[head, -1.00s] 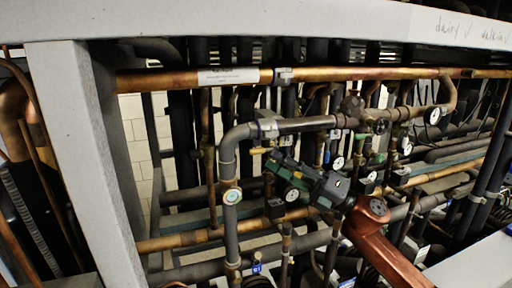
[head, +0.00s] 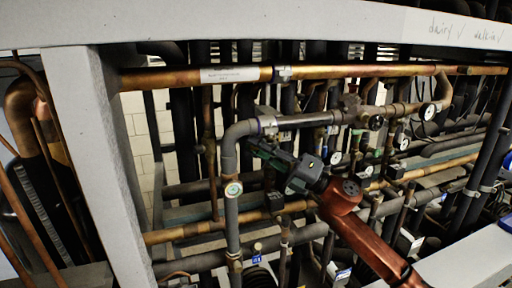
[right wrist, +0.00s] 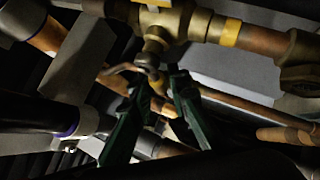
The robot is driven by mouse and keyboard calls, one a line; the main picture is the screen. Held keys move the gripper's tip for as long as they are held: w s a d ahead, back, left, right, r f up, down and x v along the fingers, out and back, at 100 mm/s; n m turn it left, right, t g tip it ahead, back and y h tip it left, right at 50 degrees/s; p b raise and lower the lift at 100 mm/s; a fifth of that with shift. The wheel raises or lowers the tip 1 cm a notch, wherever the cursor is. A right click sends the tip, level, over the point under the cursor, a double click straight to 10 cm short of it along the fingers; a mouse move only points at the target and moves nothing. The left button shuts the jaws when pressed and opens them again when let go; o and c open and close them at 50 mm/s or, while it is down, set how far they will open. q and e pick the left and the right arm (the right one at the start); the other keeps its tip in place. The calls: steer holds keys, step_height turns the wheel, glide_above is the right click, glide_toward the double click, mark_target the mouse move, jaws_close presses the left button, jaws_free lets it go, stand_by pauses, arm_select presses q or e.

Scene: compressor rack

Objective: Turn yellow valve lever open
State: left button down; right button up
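In the right wrist view, a brass valve body (right wrist: 168,22) with a yellow band on the pipe beside it sits at the top. A stem hangs below it, with a small yellowish piece, likely the valve lever (right wrist: 158,84), partly hidden between my fingers. My right gripper (right wrist: 160,78) has its two dark green fingers apart, one on each side of this piece; whether they touch it I cannot tell. In the head view my right gripper (head: 254,145) reaches in from the lower right, its tips by the grey pipe elbow. The lever is not clear there. My left gripper is not in view.
A copper pipe (head: 360,74) runs across above the gripper. A grey vertical pipe (head: 231,210) with a gauge stands left of it. Several pipes and gauges crowd the rack behind. A pale frame post (head: 100,150) stands at left, with a beam (head: 250,22) along the top.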

jaws_close()
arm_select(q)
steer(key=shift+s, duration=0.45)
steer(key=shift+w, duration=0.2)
